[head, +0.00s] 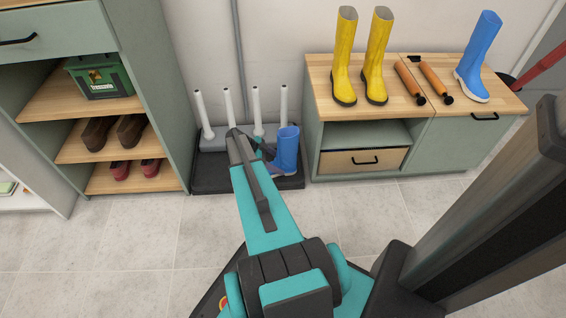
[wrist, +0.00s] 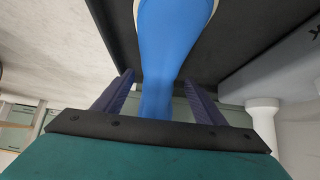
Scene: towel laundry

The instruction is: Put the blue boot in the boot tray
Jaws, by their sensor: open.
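One blue boot (head: 287,148) stands upright at the right end of the black boot tray (head: 212,181), on the floor against the wall. A second blue boot (head: 478,57) stands on the right of the wooden bench top. My gripper (head: 264,150) reaches down at the boot in the tray. In the wrist view, my gripper (wrist: 158,80) is open, with one finger on each side of the blue boot (wrist: 170,45). The boot's light sole edge shows near the dark tray (wrist: 225,50). Whether the fingers touch the boot I cannot tell.
White pegs (head: 229,105) rise from the back of the tray. The bench (head: 318,72) at right holds yellow boots (head: 376,57) and orange-brown boot shapers (head: 424,78). A shelf unit (head: 172,75) with shoes stands left. The tiled floor (head: 130,240) in front is clear.

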